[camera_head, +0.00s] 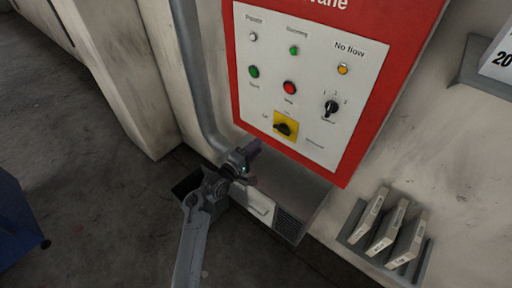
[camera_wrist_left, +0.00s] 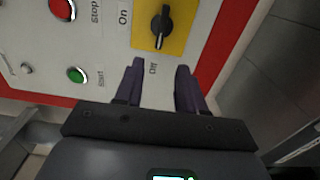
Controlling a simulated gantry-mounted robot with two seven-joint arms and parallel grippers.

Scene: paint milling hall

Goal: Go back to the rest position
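My left gripper (camera_head: 253,150) is just in front of the lower edge of the red-framed control panel (camera_head: 268,105), below the yellow switch plate. In the left wrist view its two purple fingers (camera_wrist_left: 158,88) are apart with nothing between them. The black rotary switch (camera_wrist_left: 161,27) on its yellow plate (camera_wrist_left: 178,12) is beyond the fingertips; it also shows in the head view (camera_head: 285,128). I cannot tell whether the fingers touch the panel. My right gripper is in neither view.
The panel carries a green button (camera_head: 253,71), a red button (camera_head: 289,88), lamps and a selector (camera_head: 331,107). A rack (camera_head: 350,218) with binders is on the wall at lower right. A grey pipe (camera_head: 194,75) runs beside the panel. A blue object (camera_head: 15,225) is at left; floor between is clear.

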